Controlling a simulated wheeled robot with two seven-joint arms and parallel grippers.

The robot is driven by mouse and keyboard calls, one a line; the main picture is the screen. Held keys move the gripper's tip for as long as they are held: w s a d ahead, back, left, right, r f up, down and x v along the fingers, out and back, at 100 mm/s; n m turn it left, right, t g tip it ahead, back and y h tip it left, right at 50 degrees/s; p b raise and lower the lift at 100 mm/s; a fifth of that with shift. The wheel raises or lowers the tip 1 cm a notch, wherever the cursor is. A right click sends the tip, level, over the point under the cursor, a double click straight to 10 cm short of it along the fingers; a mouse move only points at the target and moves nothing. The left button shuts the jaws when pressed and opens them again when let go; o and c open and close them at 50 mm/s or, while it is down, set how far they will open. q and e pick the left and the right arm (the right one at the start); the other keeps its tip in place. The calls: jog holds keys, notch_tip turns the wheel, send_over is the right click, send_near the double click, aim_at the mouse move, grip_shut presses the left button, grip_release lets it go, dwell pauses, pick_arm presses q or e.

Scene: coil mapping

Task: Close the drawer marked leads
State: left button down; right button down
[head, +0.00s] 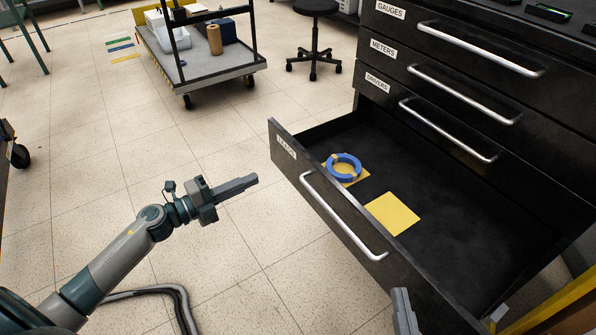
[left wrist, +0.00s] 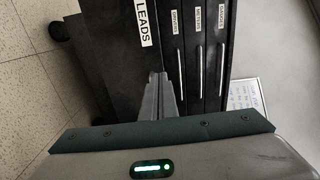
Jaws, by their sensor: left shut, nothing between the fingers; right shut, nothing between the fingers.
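The drawer marked leads (head: 325,205) is pulled well out of the black cabinet, its white label (head: 286,148) at the left end and a silver bar handle (head: 340,217) along its front. The drawer front also shows in the left wrist view with its LEADS label (left wrist: 147,22). My left gripper (head: 252,181) is shut and empty, apart from the drawer front and to its left. Its fingers show in the left wrist view (left wrist: 161,95). The tip of my right gripper (head: 403,308) shows at the bottom edge, shut, near the right part of the drawer front; the rest is out of frame.
A blue coil (head: 344,168) sits on a yellow square inside the drawer, with an empty yellow square (head: 392,213) beside it. The drawers marked drivers (head: 420,117), meters (head: 450,84) and gauges (head: 480,37) are shut. A cart (head: 205,66) and stool (head: 315,45) stand behind. Open floor lies left.

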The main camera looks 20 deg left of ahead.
pick_arm(q)
jog(key=shift+d, duration=0.1)
pick_arm(e)
jog(key=shift+s+r, duration=0.1)
jog(key=shift+r, duration=0.15)
pick_arm(q)
send_near(304, 157)
jog(key=x, duration=0.5)
jog(key=shift+w, duration=0.1)
jog(key=shift+w+d, duration=0.35)
jog(key=shift+w, duration=0.15)
pick_arm(e)
jog(key=shift+s+a+r+t+y, duration=0.1)
jog(key=shift+s+r+t+y, duration=0.1)
jog(key=shift+r+t, duration=0.25)
jog(key=shift+s+a+r+t+y, duration=0.15)
jog(key=shift+r+t, duration=0.1)
jog(key=shift+r, duration=0.25)
jog(key=shift+d, duration=0.2)
